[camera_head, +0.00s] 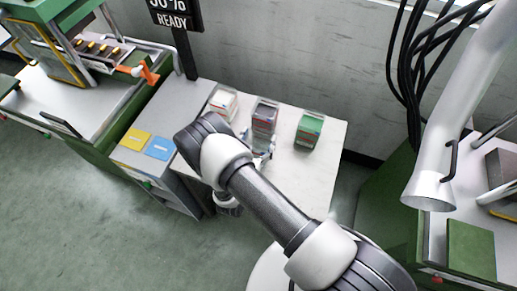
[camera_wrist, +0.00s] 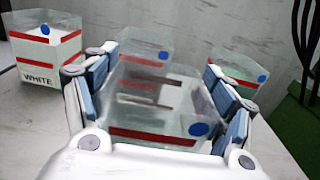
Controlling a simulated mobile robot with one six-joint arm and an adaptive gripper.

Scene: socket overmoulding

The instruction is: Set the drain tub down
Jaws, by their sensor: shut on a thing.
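My gripper (camera_wrist: 156,82) is shut on a clear tub (camera_wrist: 150,112), which I take to be the drain tub. The tub has red bands and a blue dot, and its walls are see-through. The blue finger pads press on its left and right sides in the wrist view. In the head view my gripper (camera_head: 261,155) is over the white table (camera_head: 305,180), partly hidden by my arm. I cannot tell whether the tub's base touches the table.
A tub marked WHITE (camera_wrist: 48,55) stands at the left. Another clear tub (camera_wrist: 146,46) stands just behind the held one. A green-filled tub (camera_head: 308,132) stands at the right. Yellow (camera_head: 136,139) and blue (camera_head: 160,148) pads lie on the grey cabinet. The table's front right is bare.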

